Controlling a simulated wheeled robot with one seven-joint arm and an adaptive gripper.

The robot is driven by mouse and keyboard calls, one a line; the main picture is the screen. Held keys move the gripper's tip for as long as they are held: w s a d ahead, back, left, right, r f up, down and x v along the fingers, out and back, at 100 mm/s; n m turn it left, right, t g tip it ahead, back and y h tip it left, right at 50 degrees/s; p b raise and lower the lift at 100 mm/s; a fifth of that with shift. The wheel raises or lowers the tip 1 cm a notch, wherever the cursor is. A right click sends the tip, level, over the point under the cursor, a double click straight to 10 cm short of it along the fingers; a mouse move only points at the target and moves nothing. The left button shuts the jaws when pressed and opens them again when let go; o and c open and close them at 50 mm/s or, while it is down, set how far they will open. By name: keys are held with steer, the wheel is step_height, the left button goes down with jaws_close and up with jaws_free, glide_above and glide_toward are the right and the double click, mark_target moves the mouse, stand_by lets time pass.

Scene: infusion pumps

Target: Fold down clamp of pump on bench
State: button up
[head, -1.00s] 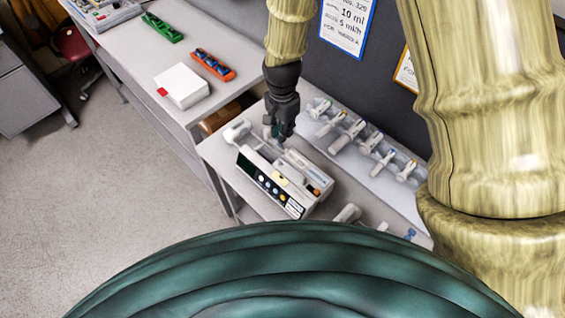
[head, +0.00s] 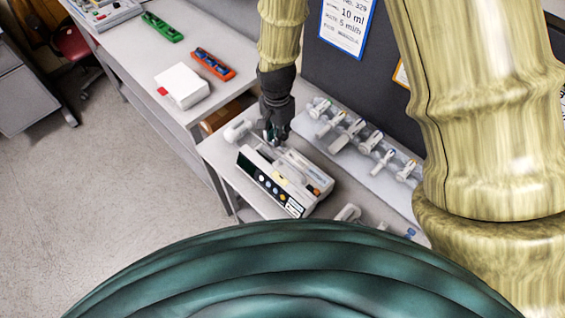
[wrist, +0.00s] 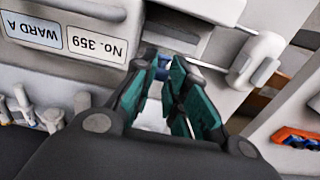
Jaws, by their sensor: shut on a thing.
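The pump (head: 272,184) is a white and grey box with a dark front panel and coloured buttons, lying on the bench (head: 222,160). My gripper (head: 272,137) is at the pump's far left end. In the wrist view, my gripper's green fingers (wrist: 167,72) close together on a small bluish part, which seems to be the clamp (wrist: 162,66). The fingers hide most of it, so its angle cannot be told. The pump's labelled face (wrist: 60,60) shows beside the fingers.
Several syringes (head: 352,135) lie on a pale shelf behind the pump. A white plunger-like part (head: 237,131) sticks out beyond the pump's left end. A white box (head: 183,86), an orange tray (head: 213,64) and a green tray (head: 162,27) stand on the neighbouring bench.

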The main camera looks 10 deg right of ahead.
steer(key=shift+s+a, duration=0.15)
steer(key=shift+s+a+f, duration=0.2)
steer(key=shift+s+a, duration=0.05)
steer(key=shift+a, duration=0.1)
stand_by(0.4)
steer(key=o, duration=0.5)
steer(key=shift+r+p, duration=2.7)
steer(key=shift+r, duration=0.85)
